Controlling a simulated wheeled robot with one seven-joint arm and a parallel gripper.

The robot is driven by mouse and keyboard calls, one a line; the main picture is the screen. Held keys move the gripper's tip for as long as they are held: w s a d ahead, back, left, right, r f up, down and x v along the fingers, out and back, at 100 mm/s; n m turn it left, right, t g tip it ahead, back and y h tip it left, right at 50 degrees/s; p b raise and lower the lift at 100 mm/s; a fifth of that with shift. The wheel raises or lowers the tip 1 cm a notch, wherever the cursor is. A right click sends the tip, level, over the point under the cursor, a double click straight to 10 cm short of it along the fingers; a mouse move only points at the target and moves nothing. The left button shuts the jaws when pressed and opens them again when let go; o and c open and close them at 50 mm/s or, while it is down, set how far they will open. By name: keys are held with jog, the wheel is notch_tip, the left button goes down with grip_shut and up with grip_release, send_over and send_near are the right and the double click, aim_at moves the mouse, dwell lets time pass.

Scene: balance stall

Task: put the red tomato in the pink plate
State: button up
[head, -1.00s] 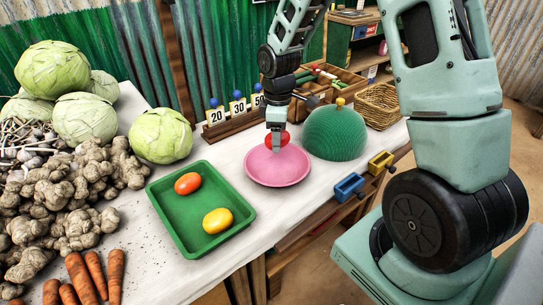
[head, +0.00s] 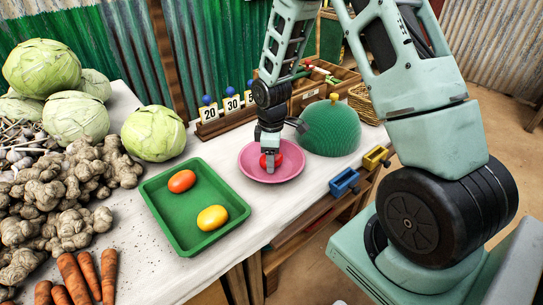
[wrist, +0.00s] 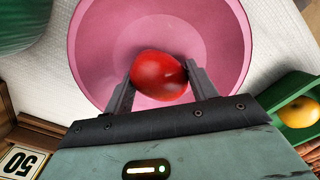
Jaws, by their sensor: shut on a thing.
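The red tomato (wrist: 159,75) is between the two fingers of my gripper (wrist: 160,88), which is shut on it. In the head view the tomato (head: 277,159) shows partly behind my gripper (head: 270,165), inside the outline of the pink plate (head: 292,173). In the wrist view the pink plate (wrist: 90,45) lies beneath the tomato. The tomato is low over the plate's middle; I cannot tell whether it touches the plate.
A green tray (head: 197,214) left of the plate holds an orange-red tomato (head: 181,181) and a yellow one (head: 212,218). A green dome (head: 331,131) stands right of the plate. Number cards (head: 231,104) stand behind.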

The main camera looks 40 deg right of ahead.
jog(key=o, duration=1)
notch_tip(320, 180, up, 12)
jog(key=p, duration=0.1)
jog(key=s+a+r, duration=0.2)
jog(key=s+a, duration=0.1)
jog(key=a, duration=0.4)
jog(key=s+a+r, duration=0.3)
jog(key=s+a, duration=0.1)
jog(key=a, duration=0.4)
jog(key=shift+m+y, duration=0.3)
jog(key=shift+m, duration=0.6)
jog(key=s+a, duration=0.3)
jog(key=s, duration=0.2)
jog(key=s+a+r, duration=0.1)
jog(key=s+a, duration=0.2)
jog(key=s, duration=0.3)
jog(key=s+a+r, duration=0.1)
jog(key=s+a, duration=0.2)
jog(key=s, duration=0.3)
jog(key=shift+s+a, duration=0.15)
